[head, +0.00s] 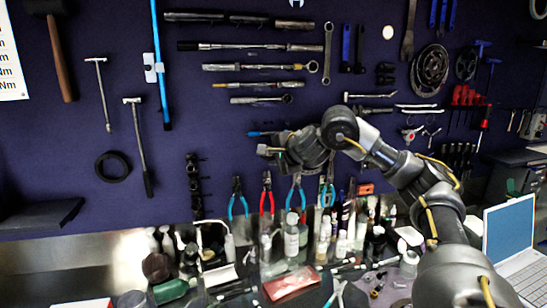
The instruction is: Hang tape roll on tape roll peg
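My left gripper is out of view.
The pegboard (230,150) carries wrenches, several pliers (267,195), screwdrivers and chainrings (430,68). Bottles (291,235) and a red packet (292,283) crowd the bench below. A laptop (510,245) stands at the right. A dark shelf (40,216) juts out at the left.

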